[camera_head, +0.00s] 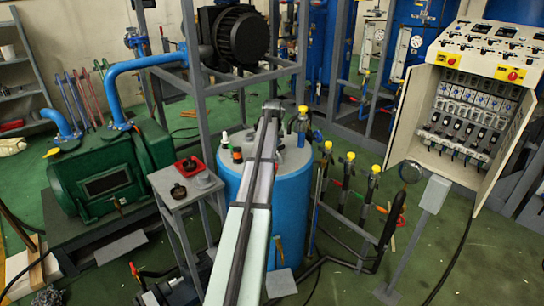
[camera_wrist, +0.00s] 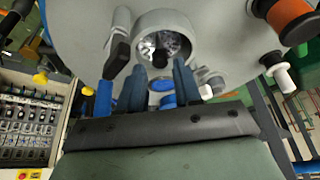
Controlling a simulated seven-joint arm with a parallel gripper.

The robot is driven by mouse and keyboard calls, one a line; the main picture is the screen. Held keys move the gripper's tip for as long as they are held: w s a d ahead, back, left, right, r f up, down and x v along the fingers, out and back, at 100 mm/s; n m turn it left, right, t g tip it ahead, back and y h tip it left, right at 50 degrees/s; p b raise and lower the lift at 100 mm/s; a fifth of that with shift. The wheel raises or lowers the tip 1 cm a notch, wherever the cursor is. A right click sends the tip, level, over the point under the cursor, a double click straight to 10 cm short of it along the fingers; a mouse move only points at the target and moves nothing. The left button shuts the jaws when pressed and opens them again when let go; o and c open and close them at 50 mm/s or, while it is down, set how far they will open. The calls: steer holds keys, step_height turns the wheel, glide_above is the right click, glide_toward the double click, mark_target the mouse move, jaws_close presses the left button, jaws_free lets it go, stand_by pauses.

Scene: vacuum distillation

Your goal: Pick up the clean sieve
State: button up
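My gripper (camera_wrist: 159,68) is open, with a clear gap between its two dark blue fingers in the wrist view. It is over the grey lid (camera_wrist: 225,45) of the blue tank (camera_head: 292,215). A round port (camera_wrist: 168,38) with a shiny inside lies ahead of the fingertips, and a small black knob (camera_wrist: 160,59) shows between them, apart from both. I cannot tell which thing is the clean sieve.
A grey frame (camera_head: 198,90) holding a black motor (camera_head: 240,37) rises behind. An open control cabinet (camera_head: 470,105) and yellow-topped valves (camera_head: 350,157) are at right.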

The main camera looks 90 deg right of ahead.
steer(key=shift+x, duration=1.15)
jaws_close()
